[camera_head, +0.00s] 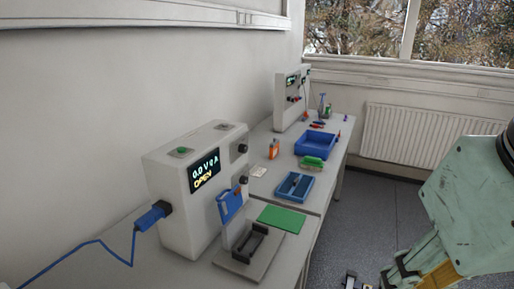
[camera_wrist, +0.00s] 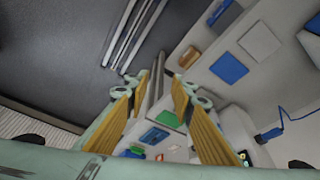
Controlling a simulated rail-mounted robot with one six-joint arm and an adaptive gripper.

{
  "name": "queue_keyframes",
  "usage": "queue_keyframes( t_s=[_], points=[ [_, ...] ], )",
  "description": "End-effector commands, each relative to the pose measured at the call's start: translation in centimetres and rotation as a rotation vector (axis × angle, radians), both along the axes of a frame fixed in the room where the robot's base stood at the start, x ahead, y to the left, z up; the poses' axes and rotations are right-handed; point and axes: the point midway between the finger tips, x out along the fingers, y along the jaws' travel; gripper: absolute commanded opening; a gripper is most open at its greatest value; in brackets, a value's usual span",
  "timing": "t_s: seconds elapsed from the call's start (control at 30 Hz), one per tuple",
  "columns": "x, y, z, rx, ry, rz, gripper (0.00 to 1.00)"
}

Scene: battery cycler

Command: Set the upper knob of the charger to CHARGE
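The charger (camera_head: 180,190) is a white box on the bench at the left, with a lit display (camera_head: 205,170) reading "0.0V 0A" and "OPEN". Its upper knob (camera_head: 242,148) is a small black dial high on the right-hand face. A lower black knob (camera_head: 243,180) sits beneath it. The knob's pointer and labels are too small to read. My gripper (camera_head: 360,282) is at the lower right, over the floor, well apart from the charger. The knobs cannot be made out there.
A blue plug (camera_head: 152,217) with cable enters the charger's left side. A blue flap (camera_head: 230,205) and black cradle (camera_head: 248,246) are at its front. A green mat (camera_head: 282,218), blue tray (camera_head: 308,181), blue bin (camera_head: 317,146) and second device (camera_head: 291,103) stand farther back. The floor aisle is clear.

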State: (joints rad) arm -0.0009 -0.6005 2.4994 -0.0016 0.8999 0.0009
Motion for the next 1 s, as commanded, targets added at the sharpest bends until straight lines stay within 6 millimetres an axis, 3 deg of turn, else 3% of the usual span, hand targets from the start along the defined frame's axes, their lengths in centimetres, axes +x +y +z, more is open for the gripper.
queue_keyframes(
  t_s=[0.37, 0.5, 0.63, 1.0],
  points=[
    [0.0, 0.0, 0.0, 0.000, 0.000, 0.000, 0.23],
    [0.0, 0.0, 0.0, 0.001, 0.001, -0.001, 0.32],
    [0.1, 0.2, 0.0, 0.009, 0.011, -0.001, 0.32],
    [1.3, 2.4, -0.4, 0.093, 0.111, -0.017, 0.32]
  ],
)
